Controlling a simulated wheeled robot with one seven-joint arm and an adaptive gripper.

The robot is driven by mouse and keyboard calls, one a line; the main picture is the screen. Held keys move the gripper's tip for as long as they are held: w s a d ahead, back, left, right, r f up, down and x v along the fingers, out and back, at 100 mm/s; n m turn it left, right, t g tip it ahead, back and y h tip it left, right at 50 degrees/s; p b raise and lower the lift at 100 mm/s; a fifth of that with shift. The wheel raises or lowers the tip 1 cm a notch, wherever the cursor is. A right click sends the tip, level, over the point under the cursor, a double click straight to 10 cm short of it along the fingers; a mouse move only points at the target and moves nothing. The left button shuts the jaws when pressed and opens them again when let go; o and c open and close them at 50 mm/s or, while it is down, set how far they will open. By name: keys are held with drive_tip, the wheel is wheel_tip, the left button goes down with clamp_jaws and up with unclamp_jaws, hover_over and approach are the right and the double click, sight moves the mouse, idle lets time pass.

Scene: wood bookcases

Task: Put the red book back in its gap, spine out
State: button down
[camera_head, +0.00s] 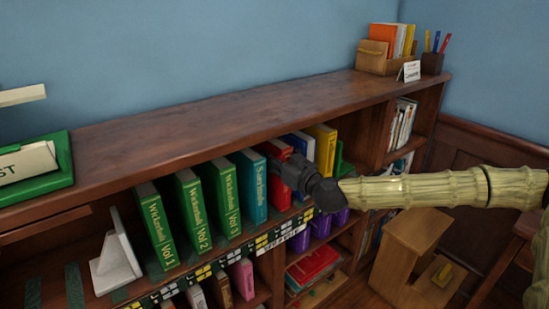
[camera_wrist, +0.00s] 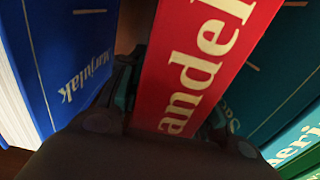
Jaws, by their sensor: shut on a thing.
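The red book (camera_head: 280,194) stands upright in the row on the upper shelf, between a teal book (camera_head: 252,185) and a blue book (camera_head: 300,146). Its spine, with pale lettering, faces out towards my wrist camera. In the wrist view the red book (camera_wrist: 205,55) fills the middle. My gripper (camera_head: 290,172) is shut on it, with one finger on each side (camera_wrist: 172,105). The blue book (camera_wrist: 75,60) and the teal book (camera_wrist: 270,75) flank it there. My gripper hides part of the spine in both views, and I cannot tell how deep the book sits.
Several green volumes (camera_head: 192,210) stand left of the teal book, with a white bookend (camera_head: 115,262) beside them. A yellow book (camera_head: 323,150) is at the right. A wooden step stool (camera_head: 408,245) stands on the floor at right. The bookcase top (camera_head: 200,120) is largely clear.

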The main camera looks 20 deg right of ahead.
drive_tip(key=c, duration=1)
unclamp_jaws()
drive_tip(key=shift+f, duration=0.1)
drive_tip(key=v, duration=1.2)
